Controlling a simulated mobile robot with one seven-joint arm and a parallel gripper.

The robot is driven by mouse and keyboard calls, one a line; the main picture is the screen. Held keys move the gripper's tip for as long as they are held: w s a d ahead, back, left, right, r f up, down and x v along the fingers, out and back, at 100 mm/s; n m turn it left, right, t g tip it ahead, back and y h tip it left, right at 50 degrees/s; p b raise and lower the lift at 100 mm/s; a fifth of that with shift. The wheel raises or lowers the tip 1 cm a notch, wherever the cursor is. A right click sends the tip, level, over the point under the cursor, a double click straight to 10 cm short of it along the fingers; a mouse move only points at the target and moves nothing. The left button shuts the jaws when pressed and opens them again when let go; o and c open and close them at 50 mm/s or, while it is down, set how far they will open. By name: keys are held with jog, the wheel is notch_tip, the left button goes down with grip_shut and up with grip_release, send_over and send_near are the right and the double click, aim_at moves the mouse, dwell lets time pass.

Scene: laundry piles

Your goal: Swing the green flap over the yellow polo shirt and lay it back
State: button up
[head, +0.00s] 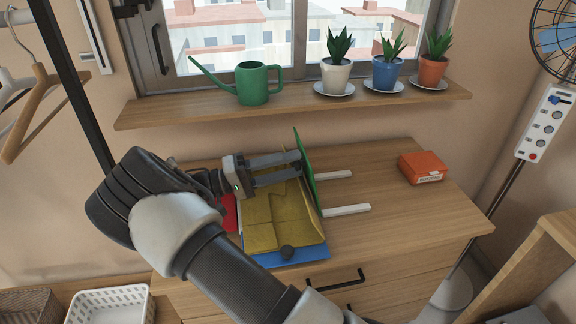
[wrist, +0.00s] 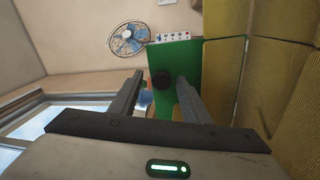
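The green flap (head: 308,171) stands nearly upright along the right side of a folding board. The yellow polo shirt (head: 268,222) lies folded on the board, left of the flap; it also shows at the right of the wrist view (wrist: 288,80). My gripper (head: 300,164) reaches over the shirt from the left, its fingertips close to the flap's face. In the wrist view its two fingers are apart, with a dark knob (wrist: 161,80) on the green flap (wrist: 185,58) between their tips. I cannot tell whether they touch it.
Two white rails (head: 346,210) lie on the dresser top right of the flap. The board's blue front flap (head: 300,255) has a dark knob (head: 287,252); a red flap (head: 229,212) shows at left. An orange box (head: 422,167) stands farther right. A sill with pots and watering can (head: 253,84) is behind.

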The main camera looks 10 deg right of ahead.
jog(key=a+f, duration=0.1)
jog(key=a, duration=1.1)
jog(key=shift+f, duration=0.4)
